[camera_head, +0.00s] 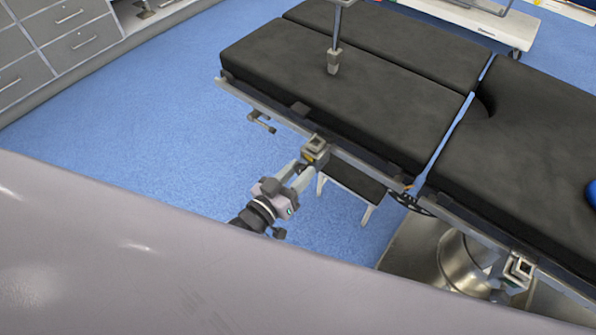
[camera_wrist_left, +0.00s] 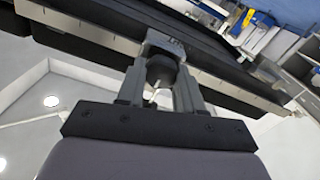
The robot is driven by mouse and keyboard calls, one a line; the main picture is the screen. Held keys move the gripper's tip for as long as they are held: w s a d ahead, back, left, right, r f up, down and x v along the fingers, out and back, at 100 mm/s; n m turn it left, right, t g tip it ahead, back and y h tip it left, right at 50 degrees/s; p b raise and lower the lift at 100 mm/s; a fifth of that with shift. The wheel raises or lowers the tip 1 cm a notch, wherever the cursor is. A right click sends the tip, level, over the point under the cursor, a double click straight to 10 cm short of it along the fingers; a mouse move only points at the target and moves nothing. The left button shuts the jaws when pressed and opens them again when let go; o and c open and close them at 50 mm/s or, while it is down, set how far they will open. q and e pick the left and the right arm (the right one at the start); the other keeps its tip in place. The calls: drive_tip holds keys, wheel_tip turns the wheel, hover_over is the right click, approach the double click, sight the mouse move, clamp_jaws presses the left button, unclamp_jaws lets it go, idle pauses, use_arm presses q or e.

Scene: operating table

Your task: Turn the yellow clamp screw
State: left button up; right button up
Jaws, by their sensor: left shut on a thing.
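A metal clamp (camera_head: 316,144) sits on the side rail of the black operating table. A small yellow patch of the clamp screw (camera_head: 309,157) shows just below it, mostly covered by my gripper. My left gripper (camera_head: 303,168) reaches up from the lower left, its fingers shut on the screw. In the left wrist view, the two grey fingers (camera_wrist_left: 160,88) stand on either side of a dark rounded knob, with the clamp (camera_wrist_left: 163,42) directly beyond.
The operating table (camera_head: 350,100) has black pads and a metal side rail. A second clamp (camera_head: 520,268) is on the rail at lower right. A step stool (camera_head: 352,185) stands beneath the table edge. Blue floor is open to the left.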

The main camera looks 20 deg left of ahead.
use_arm(q)
drive_tip(key=o, duration=1)
drive_tip(key=shift+o, duration=0.2)
drive_tip(key=v, duration=0.7)
drive_tip(key=shift+p, duration=0.3)
drive_tip(key=shift+s, duration=0.1)
drive_tip(key=s+a+r+m+g+y+p, duration=0.1)
drive_tip(key=s+a+r+g+y+p, duration=0.2)
drive_tip(key=s+g+p, duration=0.3)
drive_tip(key=s+a+y, duration=0.1)
drive_tip(key=s, duration=0.3)
drive_tip(key=shift+s+g+p, duration=0.3)
drive_tip(key=shift+p, duration=0.1)
